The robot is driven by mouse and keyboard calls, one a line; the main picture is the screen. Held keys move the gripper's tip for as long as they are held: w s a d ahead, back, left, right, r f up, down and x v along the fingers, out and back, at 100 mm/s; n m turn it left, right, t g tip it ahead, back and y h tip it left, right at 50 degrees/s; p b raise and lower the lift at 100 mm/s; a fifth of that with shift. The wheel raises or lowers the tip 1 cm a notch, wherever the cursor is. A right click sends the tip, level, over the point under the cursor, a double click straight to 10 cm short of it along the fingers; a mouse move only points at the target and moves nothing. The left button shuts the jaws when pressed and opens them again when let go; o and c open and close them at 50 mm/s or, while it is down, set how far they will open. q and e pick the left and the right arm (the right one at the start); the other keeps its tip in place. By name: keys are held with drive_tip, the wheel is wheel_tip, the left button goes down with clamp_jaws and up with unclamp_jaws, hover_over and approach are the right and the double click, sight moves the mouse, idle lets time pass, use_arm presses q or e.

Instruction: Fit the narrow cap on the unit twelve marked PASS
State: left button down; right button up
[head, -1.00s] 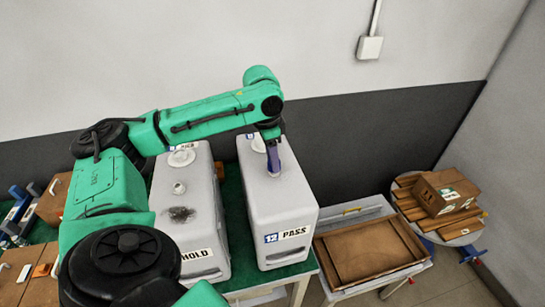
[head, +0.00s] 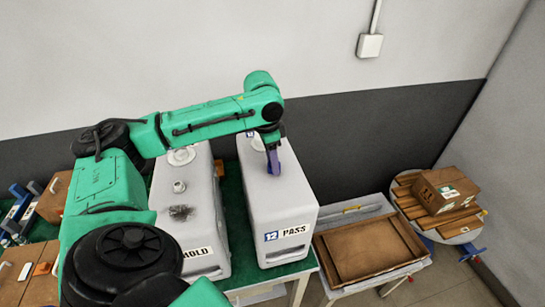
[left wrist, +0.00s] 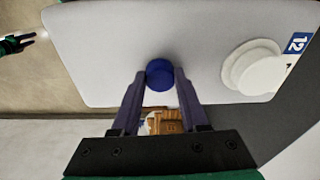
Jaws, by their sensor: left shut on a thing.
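The unit twelve (head: 280,210) is a pale grey canister with a "12 PASS" label (head: 287,233) on its front. Its top fills much of the left wrist view (left wrist: 110,45). A wide white cap (left wrist: 253,68) sits on that top, near a "12" tag. My left gripper (head: 273,168) points down over the top of this unit. It is shut on a round blue cap (left wrist: 159,72), the narrow cap, held between the fingertips. The narrow opening is hidden below the cap, and I cannot tell whether the cap touches it. A small green and dark gripper shape, likely my right gripper (left wrist: 25,40), shows at the left edge.
A HOLD canister (head: 196,225) with a dark stain and an uncapped narrow neck stands close on the left. A wooden tray (head: 365,248) lies on a side table at right. A round table (head: 455,228) holds wooden slats and a box. A wall stands behind.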

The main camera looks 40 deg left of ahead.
use_arm(q)
unclamp_jaws()
idle(0.3)
wheel_tip(320, 180, up, 9)
idle(1.0)
idle(0.4)
